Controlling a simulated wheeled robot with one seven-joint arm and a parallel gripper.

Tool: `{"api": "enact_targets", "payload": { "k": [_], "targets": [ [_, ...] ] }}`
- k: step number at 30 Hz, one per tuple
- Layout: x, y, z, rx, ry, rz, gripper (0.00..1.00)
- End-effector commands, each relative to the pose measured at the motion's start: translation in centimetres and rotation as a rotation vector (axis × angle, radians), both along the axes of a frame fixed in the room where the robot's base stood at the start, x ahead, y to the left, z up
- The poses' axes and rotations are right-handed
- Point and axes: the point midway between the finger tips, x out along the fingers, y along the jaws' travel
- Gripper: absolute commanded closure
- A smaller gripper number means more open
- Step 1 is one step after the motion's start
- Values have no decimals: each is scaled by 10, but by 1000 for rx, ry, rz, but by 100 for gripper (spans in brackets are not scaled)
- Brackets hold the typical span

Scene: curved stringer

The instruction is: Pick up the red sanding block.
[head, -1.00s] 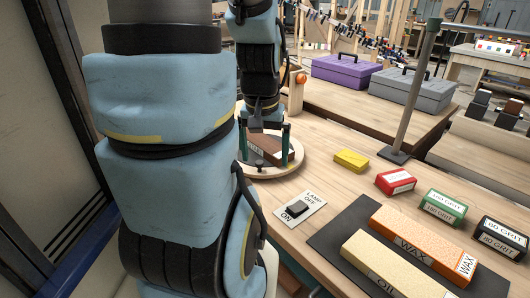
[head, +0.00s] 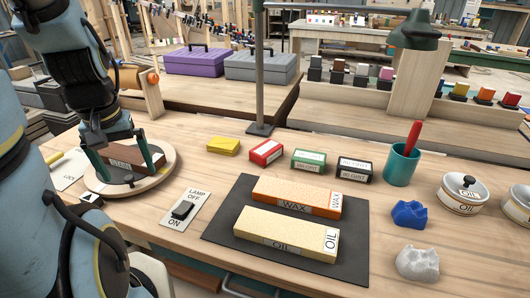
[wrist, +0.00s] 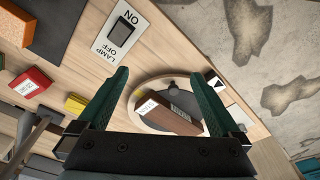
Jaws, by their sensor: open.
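The red sanding block (head: 266,152) lies on the workbench in the head view, with a white label on it, between a yellow block and a green-labelled block. In the wrist view the red block (wrist: 30,83) shows at the left edge, outside the jaws. My gripper (head: 124,172) is open, with dark green fingers, above the round wooden turntable (head: 165,177) at the left of the bench. A brown block labelled STAIN (head: 137,158) lies on the turntable, between or just below the fingers; it also shows between them in the wrist view (wrist: 172,116). I cannot tell whether the fingers touch it.
A lamp post (head: 260,80) stands behind the red block. The yellow block (head: 224,146), green block (head: 308,160) and black block (head: 354,169) are its neighbours. A dark mat (head: 220,238) with two larger blocks lies in front. A lamp switch plate (head: 184,209) lies nearer my arm.

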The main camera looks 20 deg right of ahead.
Motion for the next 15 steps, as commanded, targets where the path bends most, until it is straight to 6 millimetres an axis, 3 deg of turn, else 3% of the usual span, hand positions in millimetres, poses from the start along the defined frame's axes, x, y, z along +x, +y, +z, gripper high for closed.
{"api": "enact_targets", "payload": {
  "k": [15],
  "targets": [
    [6,-5,1,3,3,-22,0]
  ]
}}
